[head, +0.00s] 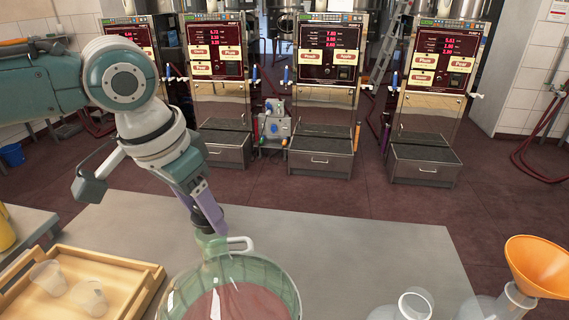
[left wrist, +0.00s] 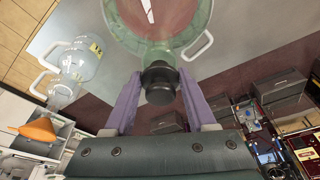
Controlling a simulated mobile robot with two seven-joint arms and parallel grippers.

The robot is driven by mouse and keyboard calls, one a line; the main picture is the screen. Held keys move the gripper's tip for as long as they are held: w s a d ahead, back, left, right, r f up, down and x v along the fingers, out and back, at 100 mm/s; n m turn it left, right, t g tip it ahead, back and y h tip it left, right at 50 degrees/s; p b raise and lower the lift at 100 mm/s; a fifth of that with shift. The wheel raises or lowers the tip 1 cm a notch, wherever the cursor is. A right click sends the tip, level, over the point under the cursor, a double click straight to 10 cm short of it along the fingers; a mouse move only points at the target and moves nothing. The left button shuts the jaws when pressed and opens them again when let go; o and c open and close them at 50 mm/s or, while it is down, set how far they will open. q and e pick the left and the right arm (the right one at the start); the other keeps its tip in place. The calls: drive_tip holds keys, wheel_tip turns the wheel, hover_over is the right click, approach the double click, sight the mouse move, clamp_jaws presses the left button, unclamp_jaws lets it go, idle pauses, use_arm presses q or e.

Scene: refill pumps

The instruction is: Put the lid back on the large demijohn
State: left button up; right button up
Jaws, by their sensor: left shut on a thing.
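The large demijohn (head: 283,290) is a big greenish clear vessel with reddish liquid and a side handle, at the bottom of the head view. It also fills the top of the left wrist view (left wrist: 125,28). My left gripper (head: 207,220) is above its neck, fingers pointing down. In the left wrist view the purple fingers (left wrist: 159,82) are on either side of the black lid (left wrist: 159,95) and shut on it. The lid is in line with the demijohn's mouth; I cannot tell whether it is seated or just above. My right gripper is not in view.
A wooden tray (head: 150,271) with two clear cups (head: 48,278) is at left. Clear jugs (head: 414,304) stand at right, one with an orange funnel (head: 538,262). The grey table (head: 370,245) is bare between. Dispensing machines (head: 428,100) stand beyond.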

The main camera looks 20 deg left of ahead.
use_arm(q)
drive_tip(key=shift+p, duration=0.35)
idle(0.3)
drive_tip(key=shift+f, duration=0.15)
idle(0.9)
drive_tip(key=shift+p, duration=0.55)
idle(0.4)
drive_tip(key=o, duration=1.5)
wheel_tip(320, 180, up, 7)
drive_tip(key=p, duration=0.8)
